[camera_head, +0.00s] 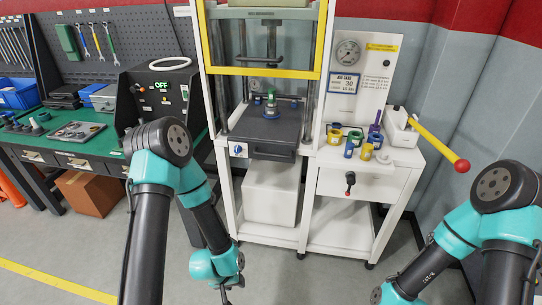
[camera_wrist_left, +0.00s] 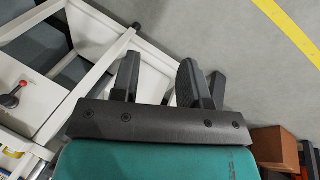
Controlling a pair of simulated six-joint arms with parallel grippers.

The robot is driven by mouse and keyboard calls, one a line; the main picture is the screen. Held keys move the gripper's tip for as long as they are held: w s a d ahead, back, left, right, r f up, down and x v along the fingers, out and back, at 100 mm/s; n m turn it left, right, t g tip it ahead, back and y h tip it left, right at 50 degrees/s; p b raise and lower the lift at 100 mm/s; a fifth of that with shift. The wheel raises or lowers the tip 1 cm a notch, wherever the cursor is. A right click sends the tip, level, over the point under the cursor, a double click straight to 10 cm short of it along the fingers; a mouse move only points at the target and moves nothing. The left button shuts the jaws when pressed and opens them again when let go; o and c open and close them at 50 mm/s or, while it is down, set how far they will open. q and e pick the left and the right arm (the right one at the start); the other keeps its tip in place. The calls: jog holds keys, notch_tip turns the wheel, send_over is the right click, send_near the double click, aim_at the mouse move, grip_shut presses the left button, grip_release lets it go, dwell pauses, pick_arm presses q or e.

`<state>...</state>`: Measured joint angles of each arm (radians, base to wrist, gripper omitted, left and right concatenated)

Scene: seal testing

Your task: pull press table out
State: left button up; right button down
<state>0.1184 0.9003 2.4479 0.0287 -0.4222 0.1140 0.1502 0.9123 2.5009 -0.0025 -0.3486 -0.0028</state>
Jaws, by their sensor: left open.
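The press table (camera_head: 257,132) is a dark grey slab with a front lip, set low in the white press frame (camera_head: 212,110) in the head view. A small green and blue part (camera_head: 271,106) stands on it. My left gripper (camera_wrist_left: 158,78) is open and empty in the left wrist view, with grey floor and part of a white frame beyond its fingers. In the head view my left arm hangs down in front and left of the press, its wrist low and apart from the table. My right arm is at the lower right; its gripper is out of the picture.
A yellow-edged guard (camera_head: 262,71) is above the table. At right, a white cabinet (camera_head: 365,183) holds several coloured rings and a yellow lever (camera_head: 436,145). A green workbench (camera_head: 85,138) and control box (camera_head: 160,92) stand left. The floor in front is clear.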

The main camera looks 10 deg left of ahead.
aim_at(273, 155)
pick_arm(q)
jog(key=w+d+r+n+t+y, duration=0.1)
jog(key=w+r+n+t, duration=0.25)
jog(key=w, duration=0.55)
jog(key=w+d+r+n+t+y, duration=0.1)
jog(key=w+r+n+t, duration=0.3)
jog(key=w, duration=0.6)
jog(key=w+d+r+n+t+y, duration=0.1)
jog(key=w+r+n+t, duration=0.1)
jog(key=w+r, duration=0.3)
jog(key=w+r+n+t+y, duration=0.1)
jog(key=w+r+n+t, duration=0.2)
jog(key=r, duration=0.8)
jog(key=w+n, duration=0.2)
jog(key=w, duration=0.1)
jog(key=shift+w+d, duration=0.3)
jog(key=shift+d, duration=0.05)
jog(key=shift+w+n+t, duration=0.15)
jog(key=shift+n+t, duration=0.1)
jog(key=shift+x, duration=8.55)
jog(key=shift+a, duration=0.1)
grip_shut()
